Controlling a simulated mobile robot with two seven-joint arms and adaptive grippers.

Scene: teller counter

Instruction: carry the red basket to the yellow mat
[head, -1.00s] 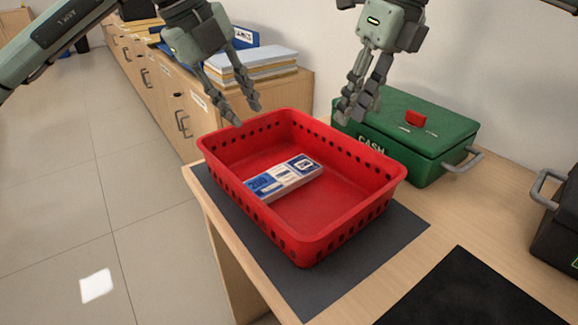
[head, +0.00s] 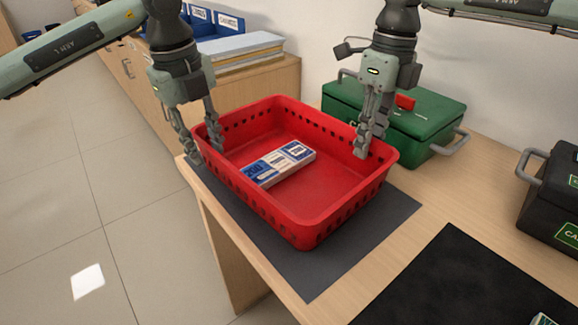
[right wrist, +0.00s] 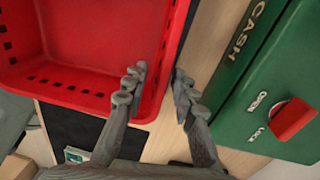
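The red basket (head: 310,225) sits on a dark grey mat on the wooden counter, with a blue-and-white bundle (head: 278,163) lying inside. My left gripper (head: 205,147) is at the basket's left wall, its fingers apart, one outside and one inside the rim. My right gripper (head: 367,145) is at the far right wall. The right wrist view shows its fingers (right wrist: 160,82) apart on either side of the red basket's rim (right wrist: 170,45), with a gap visible. No yellow mat is in view.
A green cash box (head: 425,125) stands close behind my right gripper. A black mat (head: 450,285) lies at front right and a black case (head: 552,195) stands at far right. The dark grey mat (head: 310,280) reaches near the counter's left edge. Papers (head: 235,50) lie on the cabinet behind.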

